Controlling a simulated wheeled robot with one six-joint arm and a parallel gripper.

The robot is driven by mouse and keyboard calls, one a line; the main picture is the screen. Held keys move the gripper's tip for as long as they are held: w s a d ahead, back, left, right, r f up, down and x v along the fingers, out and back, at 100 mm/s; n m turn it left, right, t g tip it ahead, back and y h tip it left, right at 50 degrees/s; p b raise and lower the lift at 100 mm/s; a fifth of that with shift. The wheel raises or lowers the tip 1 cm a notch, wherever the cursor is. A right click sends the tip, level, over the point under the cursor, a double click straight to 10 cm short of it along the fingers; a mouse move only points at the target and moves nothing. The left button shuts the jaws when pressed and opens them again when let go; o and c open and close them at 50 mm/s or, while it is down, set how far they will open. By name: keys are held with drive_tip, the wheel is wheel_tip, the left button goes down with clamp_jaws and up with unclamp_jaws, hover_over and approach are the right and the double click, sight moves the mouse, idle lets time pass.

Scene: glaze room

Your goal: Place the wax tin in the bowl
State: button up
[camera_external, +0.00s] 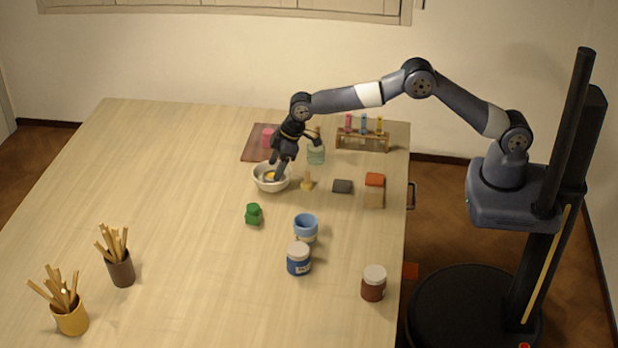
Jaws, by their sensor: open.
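The white bowl (259,183) stands on the table towards its far right part. A small yellowish thing (271,176) shows inside the bowl, partly hidden; it may be the wax tin, but it is too small to be sure. My gripper (279,172) is open and points down at the bowl, with its fingertips at or just over the bowl's inside. From this view I cannot tell whether a finger touches the yellowish thing or the rim.
A test-tube rack (362,143) stands behind. A green pot (253,214) and blue cup (306,227) stand nearer. The left table is mostly clear.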

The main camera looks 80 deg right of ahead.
sight(268, 174)
drive_tip(key=b+v, duration=0.2)
drive_tip(key=v, duration=0.8)
drive_tip(key=shift+f, duration=0.15)
drive_tip(key=p+x, duration=0.2)
drive_tip(key=x, duration=1)
drive_tip(key=shift+f, duration=0.25)
drive_tip(key=shift+r+p, duration=0.35)
drive_tip(key=shift+p, duration=0.15)
